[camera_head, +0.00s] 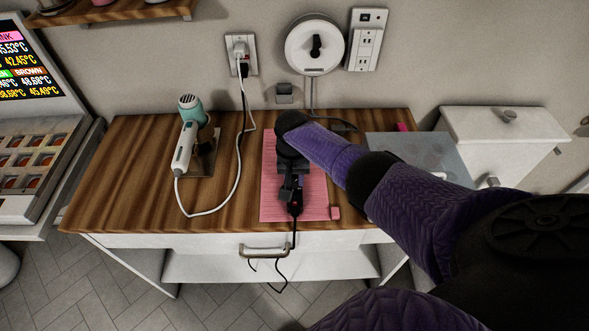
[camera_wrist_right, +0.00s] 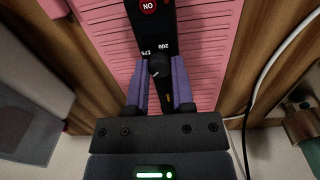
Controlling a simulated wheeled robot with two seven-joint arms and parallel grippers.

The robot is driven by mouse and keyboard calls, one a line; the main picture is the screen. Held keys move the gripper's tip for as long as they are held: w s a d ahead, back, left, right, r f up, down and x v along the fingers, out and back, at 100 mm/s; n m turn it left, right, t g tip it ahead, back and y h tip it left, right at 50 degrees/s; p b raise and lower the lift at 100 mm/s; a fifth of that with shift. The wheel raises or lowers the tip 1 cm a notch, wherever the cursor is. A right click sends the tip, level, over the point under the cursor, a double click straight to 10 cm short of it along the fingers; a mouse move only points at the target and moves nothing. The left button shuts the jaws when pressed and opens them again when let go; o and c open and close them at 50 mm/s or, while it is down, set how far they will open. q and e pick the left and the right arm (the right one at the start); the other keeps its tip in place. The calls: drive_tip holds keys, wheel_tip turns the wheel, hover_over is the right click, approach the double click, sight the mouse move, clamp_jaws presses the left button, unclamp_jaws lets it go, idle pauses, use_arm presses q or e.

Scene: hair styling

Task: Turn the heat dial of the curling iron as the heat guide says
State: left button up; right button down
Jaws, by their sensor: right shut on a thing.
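The black curling iron (camera_head: 296,205) lies on a pink ribbed mat (camera_head: 315,190) on the wooden tabletop. In the right wrist view its handle (camera_wrist_right: 152,32) shows a red button and the printed numbers 175 and 200. My right gripper (camera_head: 288,188) is over the iron, and its purple fingers (camera_wrist_right: 159,88) are shut on the small black heat dial (camera_wrist_right: 159,66). The dial's exact setting is hard to read. A screen (camera_head: 35,70) at the left lists temperatures beside coloured labels, one reading BROWN; it is cut off. My left gripper is out of view.
A teal and white hair dryer (camera_head: 187,135) rests left of the mat, its white cord looping to a wall outlet (camera_head: 241,54). A grey translucent sheet (camera_head: 425,150) lies at the right. A drawer handle (camera_head: 264,250) juts from the front.

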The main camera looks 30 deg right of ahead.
sight(293, 181)
drive_tip(key=shift+m+p, duration=0.35)
drive_tip(key=shift+m, duration=0.75)
drive_tip(key=shift+c, duration=2.3)
unclamp_jaws()
drive_tip(key=shift+r+p, duration=0.3)
drive_tip(key=shift+r, duration=0.1)
wheel_tip(293, 181, up, 9)
drive_tip(key=p, duration=0.5)
drive_tip(key=shift+p, duration=0.4)
